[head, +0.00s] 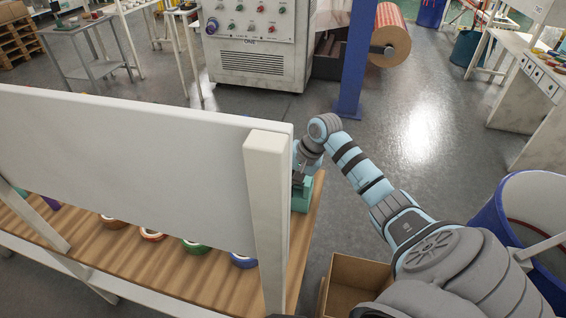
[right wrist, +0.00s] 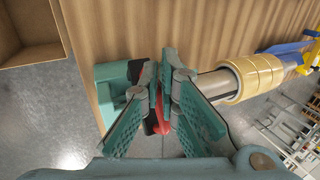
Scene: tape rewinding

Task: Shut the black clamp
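My right gripper (right wrist: 160,78) shows in the right wrist view with its two teal fingers drawn together at the tips. A red part (right wrist: 157,120) shows between and behind the fingers; I cannot tell whether they touch it. A dark piece (right wrist: 135,70), possibly the black clamp, sits on a teal machine body (right wrist: 112,90) just left of the fingertips. The fingers hide part of it, and I cannot tell its position. In the head view the right gripper (head: 299,178) is over the teal machine (head: 303,195) at the table's right end. My left gripper is not in view.
A gold roll (right wrist: 255,78) on a shaft lies right of the gripper. A white panel (head: 130,165) with a post (head: 266,200) blocks much of the wooden table (head: 200,285), where several tape rolls lie. A cardboard box (head: 350,282) and a blue bin (head: 490,225) stand at right.

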